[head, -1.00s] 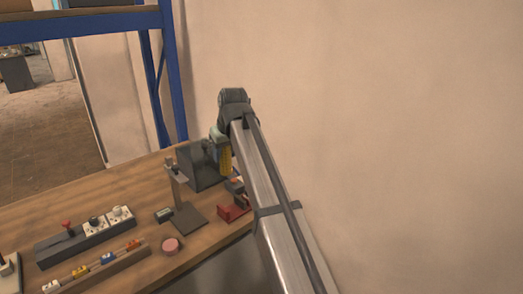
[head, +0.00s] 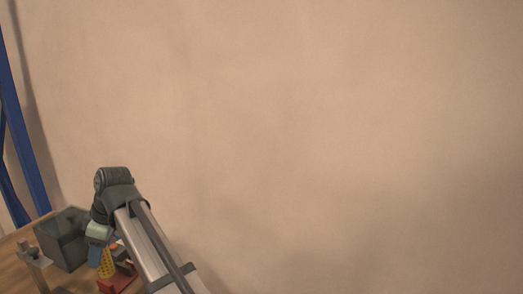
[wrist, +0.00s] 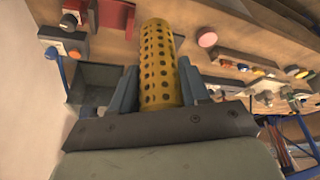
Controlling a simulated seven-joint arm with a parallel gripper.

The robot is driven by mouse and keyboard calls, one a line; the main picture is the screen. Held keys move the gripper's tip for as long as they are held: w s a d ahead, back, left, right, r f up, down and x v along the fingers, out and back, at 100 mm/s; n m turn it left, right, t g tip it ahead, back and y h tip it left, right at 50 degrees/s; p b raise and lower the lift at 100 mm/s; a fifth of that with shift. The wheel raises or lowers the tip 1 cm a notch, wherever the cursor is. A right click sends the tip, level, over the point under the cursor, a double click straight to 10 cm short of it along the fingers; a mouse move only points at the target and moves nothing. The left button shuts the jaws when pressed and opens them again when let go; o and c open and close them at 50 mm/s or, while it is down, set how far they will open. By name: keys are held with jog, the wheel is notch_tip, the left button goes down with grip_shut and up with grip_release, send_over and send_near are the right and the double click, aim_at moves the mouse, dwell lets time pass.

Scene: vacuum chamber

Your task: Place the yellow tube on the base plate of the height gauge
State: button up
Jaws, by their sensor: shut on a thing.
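The yellow tube (wrist: 159,65), dotted with dark holes, stands between the two blue-grey fingers of my gripper (wrist: 152,90) in the wrist view. The fingers are shut on it. In the head view the tube (head: 107,264) hangs below my wrist, partly hidden by my arm, right of the dark grey box. The height gauge (head: 33,257) is at the lower left of the head view, with its upright post and side arm showing. Its base plate is mostly cut off by the lower edge. The tube is to the right of the gauge and apart from it.
A dark grey open box (head: 66,238) stands by the wall, left of my gripper. A red stand (head: 118,281) is close below the tube. A pink round piece (wrist: 207,38) lies on the wooden bench in the wrist view. A blue rack post (head: 22,120) rises at left.

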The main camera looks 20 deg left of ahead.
jog(key=w+d+f+m+t, duration=0.1)
jog(key=w+d+f+m, duration=0.15)
jog(key=w+d, duration=0.75)
jog(key=w+d+f+m, duration=0.1)
jog(key=w+d+f, duration=0.25)
jog(key=d, duration=1.15)
jog(key=w+d+f+m+t, duration=0.1)
jog(key=w+d+f+m, duration=0.15)
jog(key=w+d, duration=0.8)
jog(key=w+d+m+t, duration=0.1)
jog(key=w+d+m, duration=0.1)
jog(key=d, duration=1.1)
jog(key=w+d+f+m, duration=0.1)
jog(key=d+m, duration=0.1)
jog(key=d, duration=1)
jog(key=w+d+f+m+t, duration=0.1)
jog(key=w+d+m, duration=0.1)
jog(key=d, duration=1.1)
jog(key=shift+w+d+f+m+t, duration=0.25)
jog(key=shift+w+d+m+t, duration=0.05)
jog(key=shift+w+d+m, duration=0.1)
jog(key=shift+a, duration=0.1)
